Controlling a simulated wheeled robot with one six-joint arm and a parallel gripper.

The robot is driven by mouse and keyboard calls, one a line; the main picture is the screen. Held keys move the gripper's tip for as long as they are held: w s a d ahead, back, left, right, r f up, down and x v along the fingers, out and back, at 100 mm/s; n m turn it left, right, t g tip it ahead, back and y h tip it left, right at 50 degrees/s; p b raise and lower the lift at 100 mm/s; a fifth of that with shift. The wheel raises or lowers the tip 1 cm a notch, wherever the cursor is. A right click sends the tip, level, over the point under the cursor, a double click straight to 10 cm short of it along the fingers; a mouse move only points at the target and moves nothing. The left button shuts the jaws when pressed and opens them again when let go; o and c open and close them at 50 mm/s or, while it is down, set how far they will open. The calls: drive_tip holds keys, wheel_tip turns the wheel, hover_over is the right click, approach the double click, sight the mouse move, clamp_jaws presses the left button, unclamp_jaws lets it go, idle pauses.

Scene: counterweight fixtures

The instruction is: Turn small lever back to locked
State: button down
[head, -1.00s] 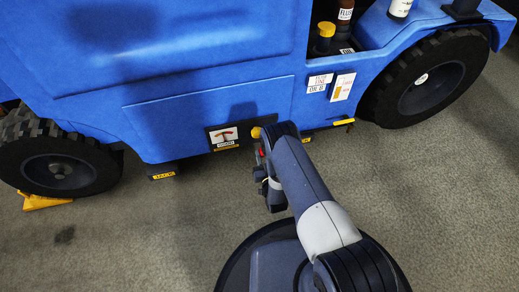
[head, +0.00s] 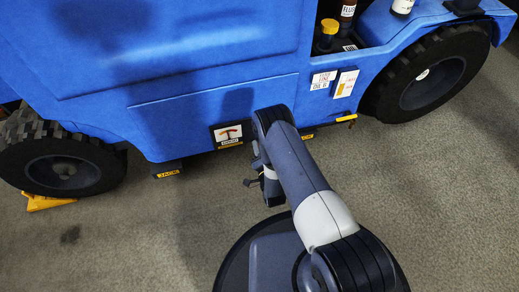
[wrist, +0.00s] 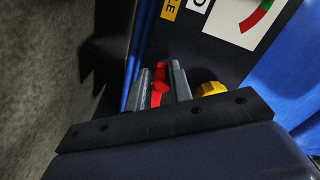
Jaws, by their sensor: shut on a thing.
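The small red lever (wrist: 159,92) shows in the wrist view between the two grey fingers of my gripper (wrist: 161,72), which is shut on it. A round yellow knob (wrist: 210,89) sits just right of the fingers. A dark panel with a white dial label in red and green (wrist: 243,18) lies above them. In the head view the same dial label (head: 228,133) is on the low side of the blue vehicle (head: 200,110), just left of my arm. My arm hides the lever and the yellow knob there, and the fingertips cannot be made out.
Large black wheels stand at left (head: 62,172) and right (head: 425,85), with a yellow chock (head: 48,202) by the left one. A yellow-marked jack point (head: 167,173) sits under the body. Bottles (head: 328,35) stand on a shelf at upper right. The grey floor in front is open.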

drive_tip(key=shift+r+m, duration=0.55)
drive_tip(key=shift+m, duration=0.15)
drive_tip(key=c, duration=1.4)
unclamp_jaws()
drive_tip(key=shift+o, duration=0.2)
drive_tip(key=shift+s+f, duration=0.1)
